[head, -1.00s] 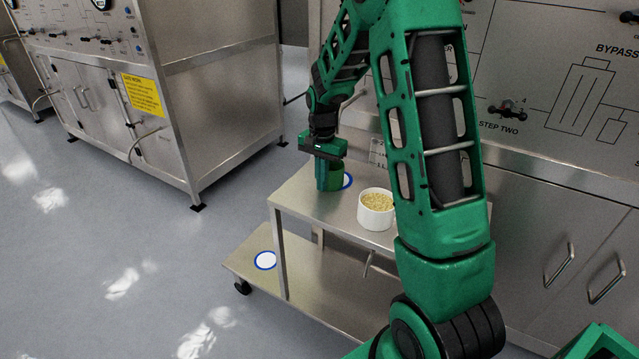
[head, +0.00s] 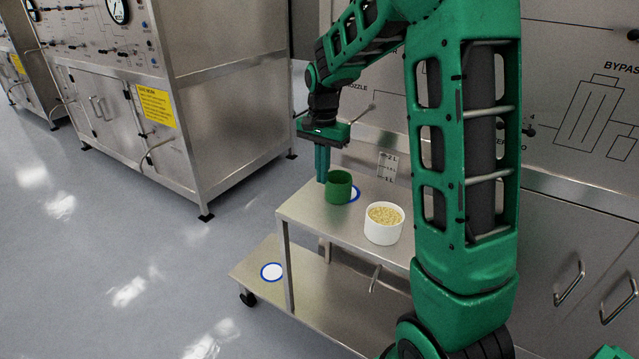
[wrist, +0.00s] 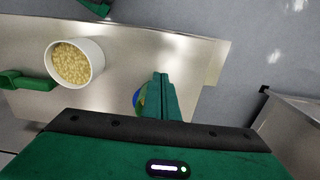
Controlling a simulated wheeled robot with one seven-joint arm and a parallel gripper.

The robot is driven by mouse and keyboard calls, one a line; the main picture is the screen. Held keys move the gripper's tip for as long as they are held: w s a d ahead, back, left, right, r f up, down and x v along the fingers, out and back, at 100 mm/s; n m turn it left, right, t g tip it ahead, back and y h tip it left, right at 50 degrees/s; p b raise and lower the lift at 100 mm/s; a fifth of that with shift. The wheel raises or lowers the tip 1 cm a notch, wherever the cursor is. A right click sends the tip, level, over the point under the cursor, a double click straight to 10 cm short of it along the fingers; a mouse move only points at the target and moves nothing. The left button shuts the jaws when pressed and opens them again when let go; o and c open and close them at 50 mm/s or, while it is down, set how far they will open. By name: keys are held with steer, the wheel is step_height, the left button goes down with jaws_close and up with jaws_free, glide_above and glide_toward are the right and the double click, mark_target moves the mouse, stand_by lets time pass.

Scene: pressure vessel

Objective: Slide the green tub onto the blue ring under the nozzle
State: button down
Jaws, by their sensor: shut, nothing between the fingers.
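The green tub (head: 338,193) stands upright on the upper shelf of a steel cart in the head view. The blue ring (head: 355,193) with a white centre lies on that shelf, partly hidden by the tub, which overlaps its left side in the picture. My gripper (head: 322,180) is shut and empty, pointing down just left of the tub; I cannot tell whether it touches. In the wrist view my shut fingers (wrist: 162,80) hide most of the tub, with a bit of blue and green showing beside them. A "NOZZLE" label is on the panel behind; the nozzle is not clear.
A white cup of grains (head: 384,226) stands on the shelf right of the tub, and also shows in the wrist view (wrist: 75,62). The upper shelf's front left (head: 305,212) is clear.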

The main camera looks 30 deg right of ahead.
steer(key=shift+r, duration=0.1)
steer(key=s+d+r+n, duration=0.1)
steer(key=s+d+r, duration=0.1)
steer(key=s, duration=0.7)
steer(key=s+d+r+n, duration=0.2)
steer(key=s+r, duration=0.1)
steer(key=s, duration=0.6)
steer(key=s+f+n, duration=0.2)
steer(key=s, duration=1.4)
steer(key=shift+a+n, duration=0.4)
steer(key=shift+f, duration=0.1)
